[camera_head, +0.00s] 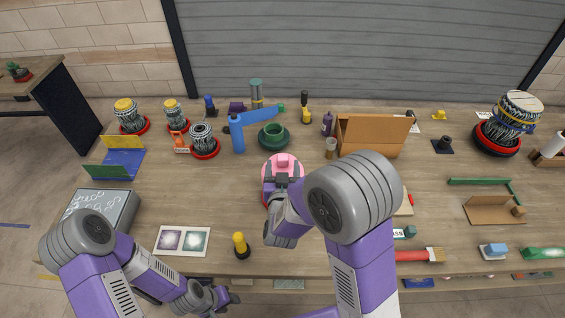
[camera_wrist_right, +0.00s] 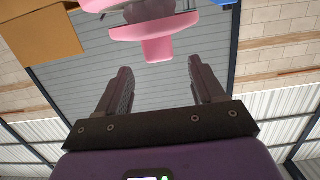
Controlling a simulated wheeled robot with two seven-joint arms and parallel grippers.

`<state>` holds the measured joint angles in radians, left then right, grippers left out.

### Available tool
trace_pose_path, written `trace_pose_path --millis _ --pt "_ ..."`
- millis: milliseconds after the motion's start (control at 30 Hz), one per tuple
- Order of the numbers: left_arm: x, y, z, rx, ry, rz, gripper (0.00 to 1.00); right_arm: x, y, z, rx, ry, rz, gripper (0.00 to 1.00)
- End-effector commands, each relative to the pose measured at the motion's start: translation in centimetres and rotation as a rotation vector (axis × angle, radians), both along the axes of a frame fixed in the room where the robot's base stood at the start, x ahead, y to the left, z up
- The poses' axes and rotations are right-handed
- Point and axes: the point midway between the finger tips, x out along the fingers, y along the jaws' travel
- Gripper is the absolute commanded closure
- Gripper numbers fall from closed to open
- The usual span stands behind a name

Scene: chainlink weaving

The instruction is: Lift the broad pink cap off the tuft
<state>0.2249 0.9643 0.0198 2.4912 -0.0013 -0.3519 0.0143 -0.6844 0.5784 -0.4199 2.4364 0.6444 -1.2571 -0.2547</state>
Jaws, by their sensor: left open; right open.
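The broad pink cap (camera_head: 282,161) is near the middle of the table, behind my right gripper (camera_head: 283,181). A red rim shows below it at the left, and the tuft itself is hidden. In the right wrist view, the cap (camera_wrist_right: 130,8) is at the top, with a pink knob (camera_wrist_right: 157,47) pointing toward the hand. My right gripper is open, with one finger on each side of the knob's line. A gap shows between the fingers and the knob, and the gripper is empty. My left gripper (camera_head: 222,298) is open and empty, low by the table's front edge.
A green ring-shaped pot (camera_head: 273,136) stands just behind the cap. A yellow-topped black piece (camera_head: 240,244) stands near the front edge. Bare tabletop (camera_head: 215,195) lies left of the cap.

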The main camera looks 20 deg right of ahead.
Motion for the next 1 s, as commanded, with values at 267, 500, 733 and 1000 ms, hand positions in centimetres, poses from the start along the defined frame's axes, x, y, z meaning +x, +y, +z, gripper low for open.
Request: trace_pose_path --millis 267,500,733,1000 --pt "0.0 0.0 0.5 0.000 -0.001 0.000 0.57 3.8 -1.2 -0.6 -0.001 0.000 -0.002 0.32" --pt "0.0 0.0 0.5 0.000 -0.001 0.000 0.57 4.7 -1.4 -0.8 -0.001 0.001 0.001 0.32" --pt "0.0 0.0 0.5 0.000 -0.001 0.000 0.57 4.7 -1.4 -0.8 -0.001 0.001 0.000 0.52" --pt "0.0 0.0 0.5 0.000 0.000 0.000 0.57 4.7 -1.4 -0.8 -0.001 0.001 0.001 0.87"
